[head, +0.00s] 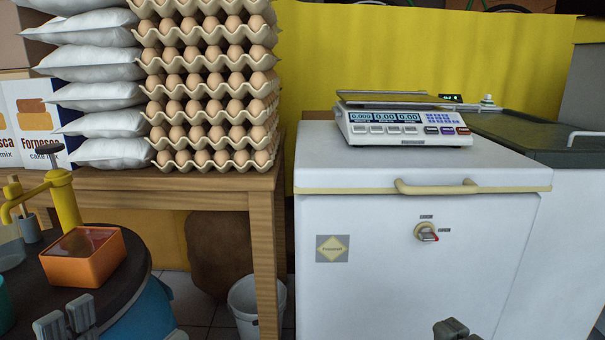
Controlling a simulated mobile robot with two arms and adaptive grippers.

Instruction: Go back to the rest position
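My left gripper (66,319) shows at the bottom left in the head view, low in front of the dark round table top. Its two fingertips stand a little apart, with nothing seen between them. My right gripper (452,328) only just shows at the bottom edge, in front of the white chest freezer. Most of it is cut off, so I cannot tell whether it is open or shut. No held object is seen at either gripper.
An orange square tub (84,262) and a yellow pump tap (62,200) are close to my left gripper on the round table (128,285). The white freezer (385,260) carries a scale (400,122). A wooden table (215,190) bears egg trays (208,90) and white sacks (100,90). A white bucket (245,305) stands on the floor.

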